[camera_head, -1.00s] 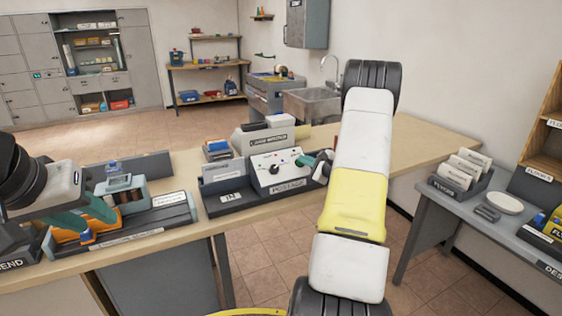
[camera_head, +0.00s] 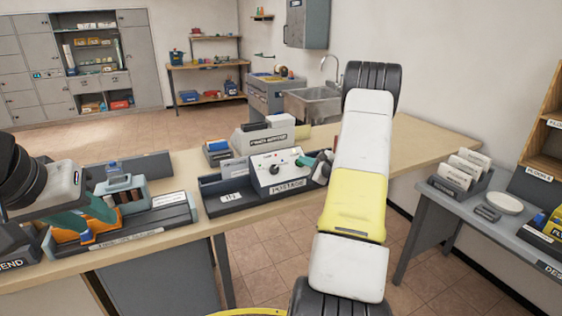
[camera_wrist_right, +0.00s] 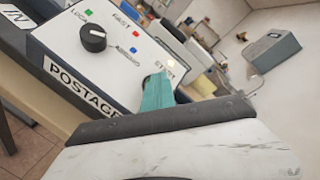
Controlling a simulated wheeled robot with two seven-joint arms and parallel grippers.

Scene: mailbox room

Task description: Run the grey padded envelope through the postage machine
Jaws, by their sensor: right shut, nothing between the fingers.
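The postage machine (camera_head: 277,168) stands on the long counter, with a sloped white panel, a black knob and an "IN" tray (camera_head: 213,190) on its left. A grey flat piece, likely the grey padded envelope (camera_head: 234,168), shows against the machine's left side, partly hidden. My right gripper (camera_head: 323,160) is shut and empty at the panel's right end. In the right wrist view its teal fingertips (camera_wrist_right: 157,92) are just below the "START" label, by a small lit light; contact cannot be told. My left gripper (camera_head: 82,220) hangs over an orange item at the counter's left; its jaw opening is unclear.
A labelled tray (camera_head: 172,212) with small items lies left of the machine. Another grey holder (camera_head: 265,139) stands behind it. A grey side table (camera_head: 480,215) is at right. The counter right of my right arm is clear.

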